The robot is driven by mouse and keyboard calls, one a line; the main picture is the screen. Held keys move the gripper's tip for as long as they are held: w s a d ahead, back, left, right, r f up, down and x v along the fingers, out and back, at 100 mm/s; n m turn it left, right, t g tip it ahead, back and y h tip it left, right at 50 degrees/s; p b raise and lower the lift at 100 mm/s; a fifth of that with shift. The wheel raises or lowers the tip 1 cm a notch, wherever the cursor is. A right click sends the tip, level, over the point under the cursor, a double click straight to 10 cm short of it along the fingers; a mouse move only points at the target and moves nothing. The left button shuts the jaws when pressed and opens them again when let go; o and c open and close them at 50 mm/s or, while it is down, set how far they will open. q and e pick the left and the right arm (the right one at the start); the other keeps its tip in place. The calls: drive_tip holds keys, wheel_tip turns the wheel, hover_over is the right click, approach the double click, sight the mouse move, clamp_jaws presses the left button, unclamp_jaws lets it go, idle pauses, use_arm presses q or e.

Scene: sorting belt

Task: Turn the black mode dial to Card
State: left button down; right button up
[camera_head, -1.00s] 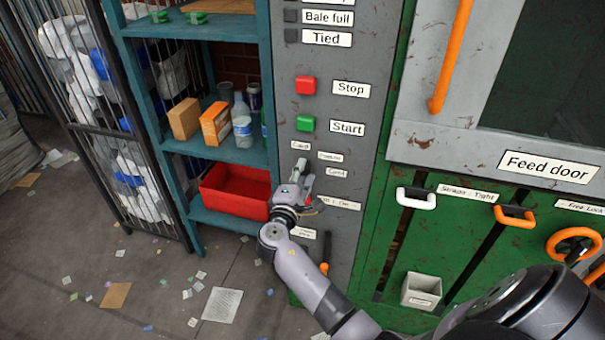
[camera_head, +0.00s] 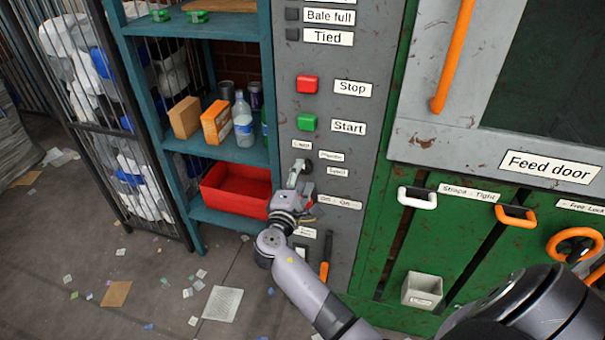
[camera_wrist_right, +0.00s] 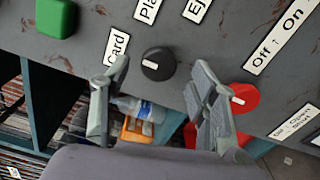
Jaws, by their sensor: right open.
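The black mode dial (camera_wrist_right: 158,64) shows whole in the right wrist view, with a white mark on its left side, the side where the Card label (camera_wrist_right: 116,47) is. A partly cut-off label starting "Pla" (camera_wrist_right: 148,8) is above it. In the head view the dial (camera_head: 307,167) is small and partly hidden by my gripper. My right gripper (camera_wrist_right: 158,78) is open, its fingers spread to the left and right of the dial in the picture, with nothing between them. I cannot tell any contact with the dial. My left gripper is not in view.
A red knob (camera_wrist_right: 245,98) with an Off-On label (camera_wrist_right: 278,38) is close by my right finger. The green Start button (camera_head: 307,123) and red Stop button (camera_head: 307,84) are above. A shelf with a red bin (camera_head: 235,188) stands left of the panel.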

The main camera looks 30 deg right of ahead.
drive_tip(key=v, duration=1)
